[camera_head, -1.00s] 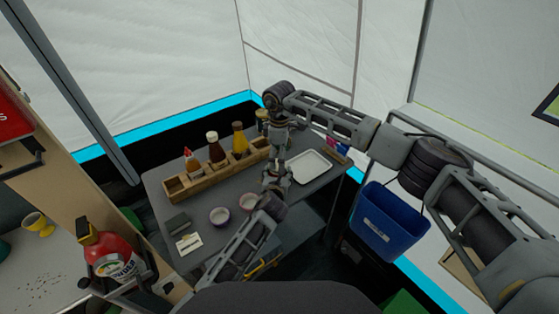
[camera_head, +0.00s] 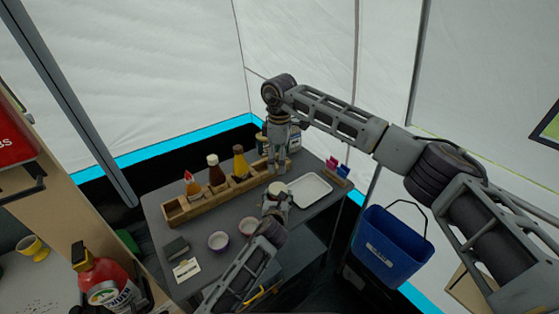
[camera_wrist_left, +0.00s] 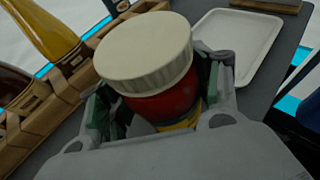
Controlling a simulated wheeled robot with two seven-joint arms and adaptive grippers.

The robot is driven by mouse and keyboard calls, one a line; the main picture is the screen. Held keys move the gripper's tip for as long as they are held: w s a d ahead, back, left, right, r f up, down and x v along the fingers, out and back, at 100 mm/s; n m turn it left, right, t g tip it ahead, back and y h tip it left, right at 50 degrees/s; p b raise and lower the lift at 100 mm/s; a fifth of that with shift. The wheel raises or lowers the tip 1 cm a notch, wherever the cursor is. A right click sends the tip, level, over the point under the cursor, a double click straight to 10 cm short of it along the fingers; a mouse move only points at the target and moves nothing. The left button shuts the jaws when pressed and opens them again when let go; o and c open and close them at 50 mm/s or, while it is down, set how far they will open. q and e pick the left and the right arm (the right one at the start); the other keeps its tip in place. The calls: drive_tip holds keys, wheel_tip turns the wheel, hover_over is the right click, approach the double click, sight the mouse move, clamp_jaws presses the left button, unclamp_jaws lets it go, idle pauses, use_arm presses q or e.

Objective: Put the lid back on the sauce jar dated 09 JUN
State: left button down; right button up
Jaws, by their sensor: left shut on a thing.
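My left gripper (camera_head: 275,204) is shut around a jar low over the grey table. In the left wrist view, the jar (camera_wrist_left: 168,101) shows a red body between the fingers (camera_wrist_left: 163,92), with some yellow below. A cream ribbed lid (camera_wrist_left: 145,52) sits on top of the jar; I cannot tell whether it is fully seated. In the head view, the lid (camera_head: 279,187) shows as a pale disc. No date is readable. My right gripper (camera_head: 280,163) points down just above the lid, apart from it. Its fingers are too small to tell open from shut.
A wooden rack (camera_head: 203,208) with several sauce bottles stands behind on the table. A white tray (camera_head: 311,187) lies to the right. Two small bowls (camera_head: 218,241) (camera_head: 248,227), a dark box (camera_head: 176,248) and a card (camera_head: 187,270) are at the front left.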

use_arm(q)
drive_tip(key=shift+c, duration=1.2)
unclamp_jaws()
drive_tip(key=shift+s+r, duration=0.1)
drive_tip(key=shift+s, duration=0.05)
drive_tip(key=v, duration=1.1)
drive_tip(key=shift+s, duration=0.3)
